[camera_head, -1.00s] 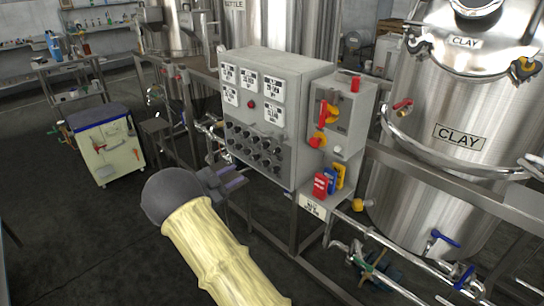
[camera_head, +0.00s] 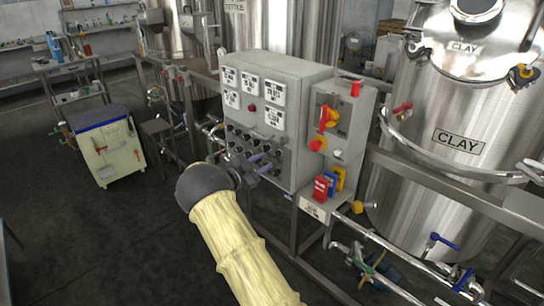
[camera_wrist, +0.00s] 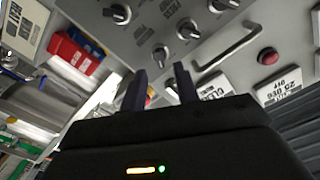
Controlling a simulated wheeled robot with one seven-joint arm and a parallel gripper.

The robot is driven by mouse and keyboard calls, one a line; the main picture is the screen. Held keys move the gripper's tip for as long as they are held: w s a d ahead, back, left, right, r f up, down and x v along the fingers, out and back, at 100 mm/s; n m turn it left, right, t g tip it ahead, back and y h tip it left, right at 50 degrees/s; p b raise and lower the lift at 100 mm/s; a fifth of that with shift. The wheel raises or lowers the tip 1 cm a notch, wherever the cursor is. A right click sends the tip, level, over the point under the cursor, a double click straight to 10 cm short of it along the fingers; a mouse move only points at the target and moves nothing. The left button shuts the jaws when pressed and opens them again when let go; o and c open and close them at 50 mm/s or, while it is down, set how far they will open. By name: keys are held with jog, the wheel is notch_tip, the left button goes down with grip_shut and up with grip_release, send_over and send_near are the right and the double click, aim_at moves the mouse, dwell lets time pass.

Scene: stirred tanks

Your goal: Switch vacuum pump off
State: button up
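The grey control cabinet (camera_head: 305,110) stands in the middle of the head view. Its front has several dark rotary knobs (camera_head: 240,142), white labels and a red button (camera_head: 252,108). I cannot tell which control belongs to the vacuum pump. My gripper (camera_head: 262,162) is in front of the lower knobs and hides some of them. In the wrist view, my two dark fingers (camera_wrist: 160,88) are apart and point at the panel. Other knobs (camera_wrist: 160,53) lie beyond, and the red button (camera_wrist: 268,57) is at the right.
A side box with a red-and-yellow switch (camera_head: 328,117) adjoins the cabinet. Red, blue and yellow holders (camera_head: 322,188) sit below it. A bar handle (camera_wrist: 228,46) crosses the panel near my fingers. A steel clay tank (camera_head: 440,170) stands right, with pipes below.

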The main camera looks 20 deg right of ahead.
aim_at(274, 156)
jog(key=x, duration=0.5)
jog(key=shift+c, duration=0.2)
grip_shut()
